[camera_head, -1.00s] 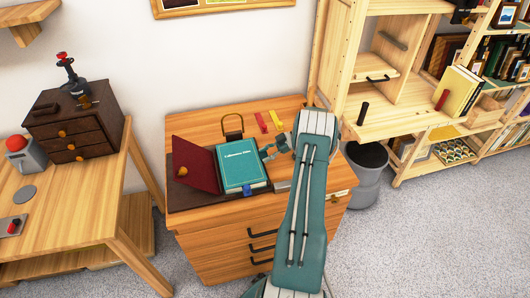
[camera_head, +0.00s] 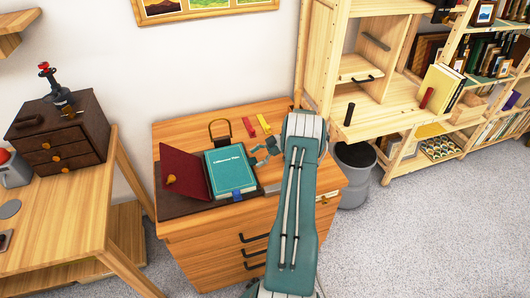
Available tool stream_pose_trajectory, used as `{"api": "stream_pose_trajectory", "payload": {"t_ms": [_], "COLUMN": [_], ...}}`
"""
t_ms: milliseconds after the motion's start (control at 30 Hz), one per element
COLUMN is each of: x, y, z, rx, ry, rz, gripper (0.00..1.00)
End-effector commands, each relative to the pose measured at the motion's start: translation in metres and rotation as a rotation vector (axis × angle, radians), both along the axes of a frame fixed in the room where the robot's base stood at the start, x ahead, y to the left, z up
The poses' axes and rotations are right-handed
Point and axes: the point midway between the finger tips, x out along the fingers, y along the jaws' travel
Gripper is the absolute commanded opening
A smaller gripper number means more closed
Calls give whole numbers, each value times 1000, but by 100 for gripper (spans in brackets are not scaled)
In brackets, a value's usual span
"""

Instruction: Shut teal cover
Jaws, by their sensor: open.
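A teal book (camera_head: 231,171) with pale lettering lies with its teal cover facing up on the wooden drawer cabinet (camera_head: 185,133). The cover looks flat over the book; I cannot tell whether it is fully down. A blue tab (camera_head: 236,194) shows at its front edge. My gripper (camera_head: 262,153) is open and empty just right of the book's upper right edge. I cannot tell whether it touches the book. My arm hides the right part of the cabinet top.
A dark red panel (camera_head: 187,168) with a gold knob stands tilted left of the book over a dark board (camera_head: 176,203). Behind are a handle-like loop (camera_head: 220,130), a red strip (camera_head: 249,127) and a yellow strip (camera_head: 263,123). Shelves (camera_head: 350,95) and a grey bin (camera_head: 354,175) are right.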

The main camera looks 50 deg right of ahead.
Motion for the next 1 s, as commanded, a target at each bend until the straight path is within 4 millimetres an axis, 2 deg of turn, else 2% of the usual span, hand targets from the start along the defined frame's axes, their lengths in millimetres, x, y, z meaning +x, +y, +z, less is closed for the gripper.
{"api": "stream_pose_trajectory", "payload": {"t_ms": [300,500,700,1000], "x": [-32,-48,-56,-57], "y": [-49,-74,-84,-85], "z": [26,40,47,48], "rx": [-2,-1,0,1], "ry": [-1,1,2,1], "rz": [-4,-2,-2,-1], "gripper": [91,91,91,91]}}
